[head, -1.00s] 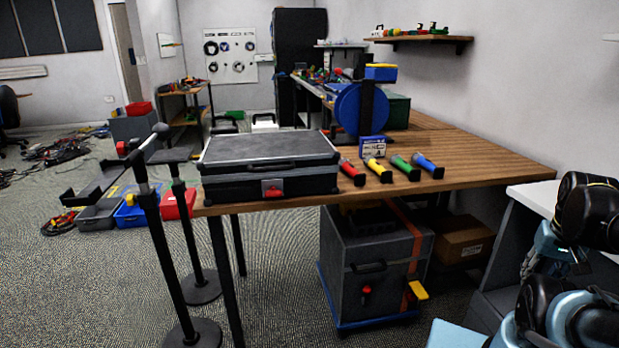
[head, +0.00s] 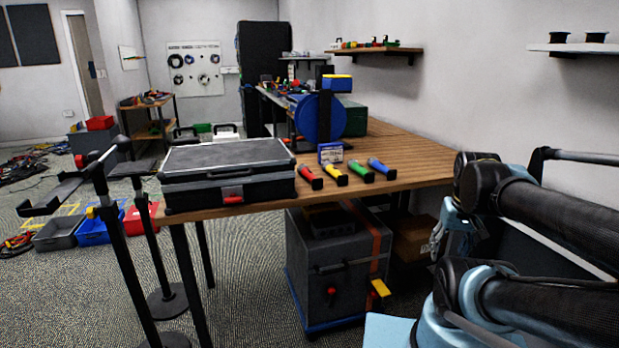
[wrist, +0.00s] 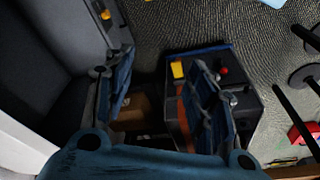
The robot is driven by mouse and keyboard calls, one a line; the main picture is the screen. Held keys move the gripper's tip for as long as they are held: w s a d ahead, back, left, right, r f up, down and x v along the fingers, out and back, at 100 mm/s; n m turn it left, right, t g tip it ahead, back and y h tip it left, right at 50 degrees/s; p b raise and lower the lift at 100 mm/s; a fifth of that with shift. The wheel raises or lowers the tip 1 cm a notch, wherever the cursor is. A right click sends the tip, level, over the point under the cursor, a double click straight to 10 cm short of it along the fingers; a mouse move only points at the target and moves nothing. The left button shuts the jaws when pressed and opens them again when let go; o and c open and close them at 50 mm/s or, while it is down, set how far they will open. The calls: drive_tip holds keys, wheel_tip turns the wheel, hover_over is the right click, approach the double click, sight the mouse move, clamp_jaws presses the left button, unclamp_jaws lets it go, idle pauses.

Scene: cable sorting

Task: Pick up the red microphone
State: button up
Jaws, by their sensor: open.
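The red microphone (head: 310,177) lies on the wooden table near its front edge. It is the leftmost in a row of microphones, beside the yellow one (head: 334,175), with a green one (head: 360,172) and a blue one (head: 381,169) to its right. In the wrist view my gripper (wrist: 165,92) has its two fingers spread apart with nothing held between them. It points toward the area of the floor case, and no microphone shows in that view. In the head view my arm is at the right, well apart from the red microphone.
A black case (head: 228,172) lies left of the microphones. A small blue box (head: 331,153) and a blue reel (head: 312,118) stand behind them. A dark wheeled case (head: 335,262) is under the wooden table (head: 420,163). Black stands (head: 128,262) stand at the left.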

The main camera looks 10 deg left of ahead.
drive_tip(key=w+a+r+n+t+y, duration=0.1)
drive_tip(key=w+a+r+n, duration=0.2)
drive_tip(key=w+a+r, duration=0.9)
drive_tip(key=w+a+r+n+y, duration=0.1)
drive_tip(key=w+a+r+n, duration=0.1)
drive_tip(key=w+a+r, duration=0.75)
drive_tip(key=n, duration=0.2)
hover_over(309, 171)
drive_tip(key=shift+y, duration=0.4)
drive_tip(key=f, duration=1)
drive_tip(key=shift+s+d+f, duration=0.25)
drive_tip(key=shift+s+f, duration=0.1)
drive_tip(key=shift+s, duration=0.05)
drive_tip(key=shift+d+x, duration=0.15)
drive_tip(key=shift+x, duration=1.15)
drive_tip(key=shift+d+x, duration=0.15)
drive_tip(key=shift+x, duration=1.15)
drive_tip(key=shift+s+f, duration=0.1)
clamp_jaws()
